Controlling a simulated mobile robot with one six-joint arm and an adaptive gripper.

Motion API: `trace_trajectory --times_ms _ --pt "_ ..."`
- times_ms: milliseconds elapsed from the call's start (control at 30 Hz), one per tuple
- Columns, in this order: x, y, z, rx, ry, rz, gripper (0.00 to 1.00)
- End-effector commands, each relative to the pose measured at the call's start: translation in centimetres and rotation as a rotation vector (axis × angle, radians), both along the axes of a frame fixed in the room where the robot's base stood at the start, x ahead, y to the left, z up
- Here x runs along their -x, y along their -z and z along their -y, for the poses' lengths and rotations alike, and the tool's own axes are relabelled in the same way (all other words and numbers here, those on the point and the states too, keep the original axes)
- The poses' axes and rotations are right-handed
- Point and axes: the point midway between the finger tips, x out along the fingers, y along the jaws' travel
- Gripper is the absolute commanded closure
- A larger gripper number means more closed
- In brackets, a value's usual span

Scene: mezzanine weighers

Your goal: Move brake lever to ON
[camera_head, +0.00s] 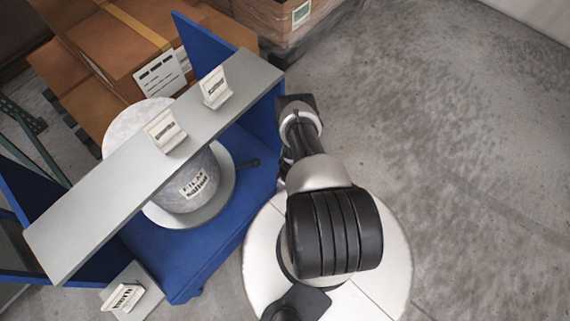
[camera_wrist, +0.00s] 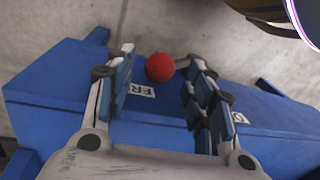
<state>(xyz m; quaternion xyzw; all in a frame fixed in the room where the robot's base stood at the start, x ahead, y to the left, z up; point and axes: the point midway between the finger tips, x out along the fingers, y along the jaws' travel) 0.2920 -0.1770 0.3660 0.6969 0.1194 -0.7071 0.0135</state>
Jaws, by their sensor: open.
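The brake lever shows in the wrist view as a red ball knob (camera_wrist: 160,67) seen from its end; its shaft is hidden. A white label reading "FR" (camera_wrist: 143,91), partly covered, lies just below the knob on the blue frame (camera_wrist: 60,80). A second white label (camera_wrist: 239,118), mostly hidden by my right finger, lies further right and seems to start with "O". My gripper (camera_wrist: 156,58) is open, one finger left of the knob and one right of it. I cannot tell whether either finger touches it. The knob is not visible in the head view.
In the head view, a blue cart (camera_head: 215,240) carries a pale drum (camera_head: 190,180) under a grey beam (camera_head: 90,210) with small sign holders. Cartons (camera_head: 120,45) stand behind. Open concrete floor (camera_head: 470,150) lies right.

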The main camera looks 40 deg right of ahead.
Motion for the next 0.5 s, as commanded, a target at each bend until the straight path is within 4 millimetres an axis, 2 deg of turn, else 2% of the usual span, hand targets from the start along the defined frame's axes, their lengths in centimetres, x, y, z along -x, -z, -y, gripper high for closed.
trace_trajectory --times_ms 33,133,500 --pt "0.02 0.8 -0.1 0.0 0.0 0.0 0.51" --pt "0.03 1.3 -0.19 0.0 0.0 0.0 0.51" --pt "0.02 1.42 -0.22 0.0 0.0 0.0 0.51"
